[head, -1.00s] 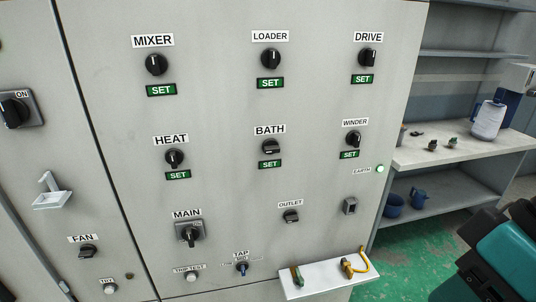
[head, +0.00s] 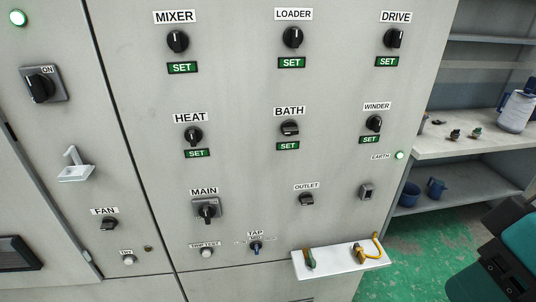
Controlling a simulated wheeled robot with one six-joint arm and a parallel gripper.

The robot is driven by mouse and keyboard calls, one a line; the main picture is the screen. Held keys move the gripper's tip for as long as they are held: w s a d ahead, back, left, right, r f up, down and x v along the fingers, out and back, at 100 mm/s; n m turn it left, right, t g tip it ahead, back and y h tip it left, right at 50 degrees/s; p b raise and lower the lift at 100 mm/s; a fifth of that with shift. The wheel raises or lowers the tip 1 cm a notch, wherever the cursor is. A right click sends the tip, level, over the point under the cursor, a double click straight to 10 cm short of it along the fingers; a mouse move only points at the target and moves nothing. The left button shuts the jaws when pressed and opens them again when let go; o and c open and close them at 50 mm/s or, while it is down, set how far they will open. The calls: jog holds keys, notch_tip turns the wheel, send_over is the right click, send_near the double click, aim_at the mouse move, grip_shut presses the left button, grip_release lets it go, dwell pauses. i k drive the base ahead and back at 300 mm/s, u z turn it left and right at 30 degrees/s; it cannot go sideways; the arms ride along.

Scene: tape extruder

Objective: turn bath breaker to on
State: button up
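The bath breaker (head: 289,128) is a black rotary knob in the middle of the grey cabinet front, under a BATH label and above a green SET plate. Its handle lies sideways, while the mixer (head: 177,41), loader (head: 292,37) and heat (head: 193,136) knobs have theirs upright. Nothing touches the bath knob. A teal and black part of my arm shows at the lower right edge, well away from it. My gripper's fingers are not in the picture.
A white ledge (head: 325,266) with small tools juts out from the lower right of the cabinet. A white hook bracket (head: 75,168) sticks out at left. Shelving (head: 465,140) with jugs stands at right. Green floor (head: 420,240) lies between the cabinet and my arm.

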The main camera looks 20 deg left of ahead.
aim_at(289, 127)
jog(key=u, duration=0.65)
jog(key=i, duration=1)
jog(key=u, duration=0.15)
